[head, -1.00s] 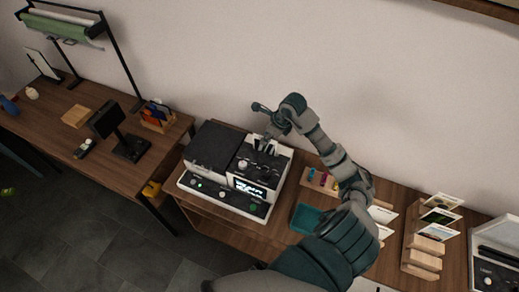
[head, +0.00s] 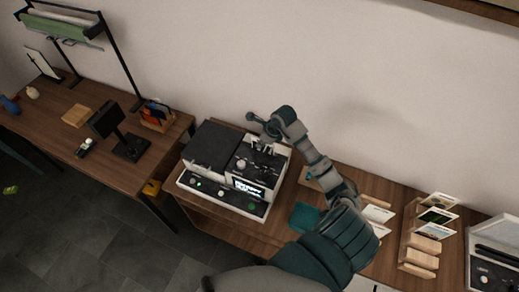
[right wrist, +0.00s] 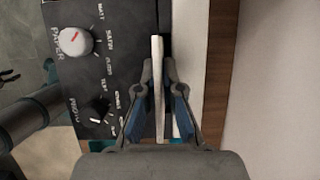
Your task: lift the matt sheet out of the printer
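The printer (head: 213,201) is a white and black machine on the wooden bench, with dials and a small lit display. Its dark top with a PAPER dial (right wrist: 76,41) fills the upper left of the right wrist view. The sheet (right wrist: 158,75) shows there nearly edge-on as a thin pale strip at the printer's edge. My right gripper (right wrist: 159,78) reaches down over the printer's back, its fingertips closed against both sides of the sheet. In the head view the right gripper (head: 266,141) is small and the sheet cannot be made out. My left gripper is not in view.
A teal tray (head: 304,217) lies right of the printer, partly near my arm. Wooden card stands (head: 418,258) and a white device (head: 491,258) are further right. A second desk (head: 60,125) with a dark stand (head: 126,148) is at left. The wall is close behind the printer.

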